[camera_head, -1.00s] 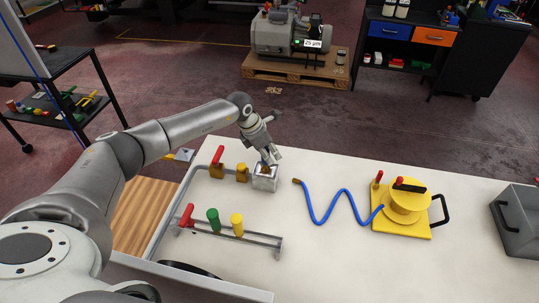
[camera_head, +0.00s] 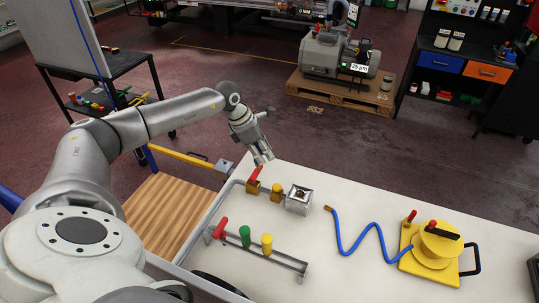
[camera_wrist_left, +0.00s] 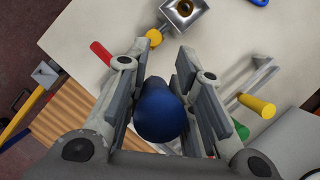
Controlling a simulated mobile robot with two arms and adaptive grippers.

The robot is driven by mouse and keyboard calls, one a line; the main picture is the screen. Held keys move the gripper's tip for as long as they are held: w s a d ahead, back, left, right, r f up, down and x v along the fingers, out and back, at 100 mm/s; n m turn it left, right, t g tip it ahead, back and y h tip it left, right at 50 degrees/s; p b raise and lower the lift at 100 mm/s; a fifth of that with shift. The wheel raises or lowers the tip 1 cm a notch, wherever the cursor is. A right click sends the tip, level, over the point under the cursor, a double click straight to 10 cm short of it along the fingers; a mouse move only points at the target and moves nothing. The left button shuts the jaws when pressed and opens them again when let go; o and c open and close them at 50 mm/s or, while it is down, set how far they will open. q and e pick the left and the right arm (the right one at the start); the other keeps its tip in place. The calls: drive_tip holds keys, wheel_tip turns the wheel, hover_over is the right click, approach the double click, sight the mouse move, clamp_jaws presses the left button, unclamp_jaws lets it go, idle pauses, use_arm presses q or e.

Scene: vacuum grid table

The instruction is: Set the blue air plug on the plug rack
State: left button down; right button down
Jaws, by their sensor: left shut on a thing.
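The blue air plug (camera_wrist_left: 160,112) is between the fingers of my left gripper (camera_wrist_left: 172,85) in the left wrist view. In the head view the left gripper (camera_head: 262,159) is in the air near the red valve handle, and the plug cannot be made out there. The plug rack (camera_head: 290,262) is a low metal rail on the white table, nearer to me than the gripper. It holds a red plug (camera_head: 220,228), a green plug (camera_head: 245,236) and a yellow plug (camera_head: 267,244). My right gripper is not in view.
A pipe with a red-handled valve (camera_head: 254,182) and a yellow-knobbed valve (camera_head: 277,192) leads to a silver block (camera_head: 299,199) with an open round port. A blue hose (camera_head: 358,240) and a yellow suction fixture (camera_head: 432,252) lie to the right.

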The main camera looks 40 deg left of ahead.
use_arm(q)
drive_tip(key=shift+r, duration=2.05)
